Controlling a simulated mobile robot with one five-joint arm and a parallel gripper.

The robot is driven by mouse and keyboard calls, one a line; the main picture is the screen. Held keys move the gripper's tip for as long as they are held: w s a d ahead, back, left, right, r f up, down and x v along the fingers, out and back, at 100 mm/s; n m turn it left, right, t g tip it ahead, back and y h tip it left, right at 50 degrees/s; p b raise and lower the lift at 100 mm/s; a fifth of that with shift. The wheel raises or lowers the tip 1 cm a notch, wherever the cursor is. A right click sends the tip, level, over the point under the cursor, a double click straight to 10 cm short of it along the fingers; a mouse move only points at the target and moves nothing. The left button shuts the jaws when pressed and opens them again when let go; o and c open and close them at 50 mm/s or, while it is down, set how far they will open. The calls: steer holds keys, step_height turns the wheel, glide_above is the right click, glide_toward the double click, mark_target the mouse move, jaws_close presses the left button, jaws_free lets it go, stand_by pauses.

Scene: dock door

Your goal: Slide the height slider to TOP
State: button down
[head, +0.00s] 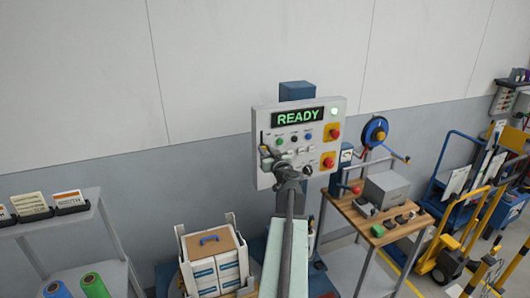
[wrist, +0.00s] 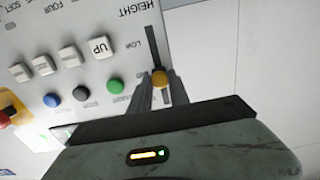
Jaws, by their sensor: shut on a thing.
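The control panel (head: 296,117) stands upright in the head view, with a lit green READY display. In the wrist view the height slider is a dark vertical slot (wrist: 152,45) beside the printed words HEIGHT and LOW. Its yellow-orange knob (wrist: 160,79) sits between my gripper's fingertips (wrist: 160,76), which are shut on it. A TOP mark cannot be made out.
Blue, black and green buttons (wrist: 114,85), white keys (wrist: 99,47) and a red knob on yellow (wrist: 7,105) are near the slider. In the head view a workbench (head: 365,222) stands right of the panel. A cart with boxes (head: 213,260) is below left.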

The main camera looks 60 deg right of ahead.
step_height(320, 180, up, 6)
steer(key=p, duration=0.3)
steer(key=shift+f, duration=0.45)
steer(key=c, duration=1.2)
jaws_free()
steer(key=shift+c, duration=0.2)
glide_toward(261, 134)
steer(key=v, duration=0.2)
steer(key=shift+s+a, duration=0.15)
steer(key=shift+s, duration=0.1)
